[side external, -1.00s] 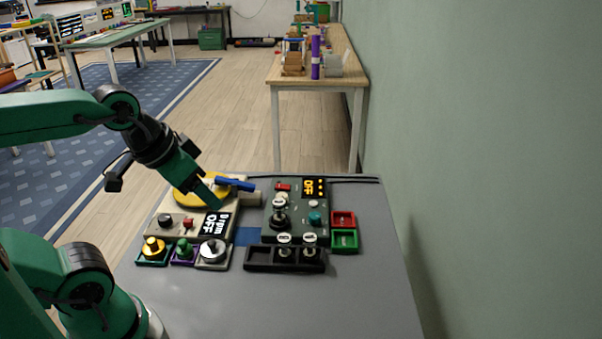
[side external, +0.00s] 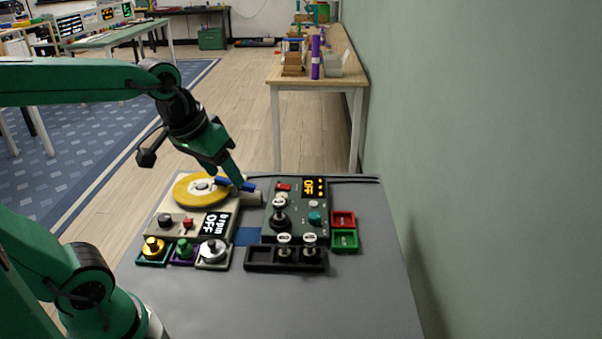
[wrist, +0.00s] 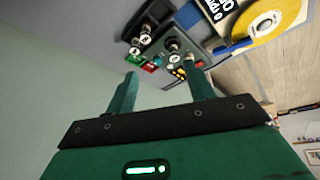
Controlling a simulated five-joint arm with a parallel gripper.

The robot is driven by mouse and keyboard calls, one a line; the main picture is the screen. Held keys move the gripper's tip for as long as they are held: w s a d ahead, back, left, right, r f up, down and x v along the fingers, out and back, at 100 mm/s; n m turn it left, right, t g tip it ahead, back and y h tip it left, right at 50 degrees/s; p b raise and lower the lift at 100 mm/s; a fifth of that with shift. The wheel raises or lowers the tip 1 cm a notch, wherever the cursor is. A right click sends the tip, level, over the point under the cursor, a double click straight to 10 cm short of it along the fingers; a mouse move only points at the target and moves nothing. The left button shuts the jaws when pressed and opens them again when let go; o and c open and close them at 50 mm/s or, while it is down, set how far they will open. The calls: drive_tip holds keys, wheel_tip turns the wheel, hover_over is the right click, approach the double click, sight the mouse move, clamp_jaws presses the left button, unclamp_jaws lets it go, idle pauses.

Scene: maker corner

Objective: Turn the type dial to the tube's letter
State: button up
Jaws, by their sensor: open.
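My gripper (side external: 238,181) is open and empty, above and left of the tester. In the wrist view, the tester shows beyond my spread fingers (wrist: 163,88).
A yellow turntable (side external: 186,191) with a blue arm (side external: 236,185) and an OFF display stands left of the tester. A black tray (side external: 257,259) with two capped tubes lies in front. Red (side external: 343,219) and green (side external: 344,241) bins stand at right. The front table is clear.

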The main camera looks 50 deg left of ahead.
drive_tip(key=w+a+f+n+g, duration=0.1)
drive_tip(key=w+a+n, duration=0.2)
drive_tip(key=w, duration=0.5)
drive_tip(key=n+g, duration=0.3)
drive_tip(key=n, duration=0.4)
approach(281, 196)
drive_tip(key=shift+a+f, duration=0.1)
drive_tip(key=shift+f, duration=0.1)
drive_tip(key=shift+w+a+f, duration=0.1)
drive_tip(key=shift+w+f, duration=0.05)
drive_tip(key=shift+f, duration=0.05)
drive_tip(key=shift+f, duration=0.1)
drive_tip(key=shift+w+f, duration=0.2)
drive_tip(key=shift+f, duration=3.6)
drive_tip(key=c, duration=1)
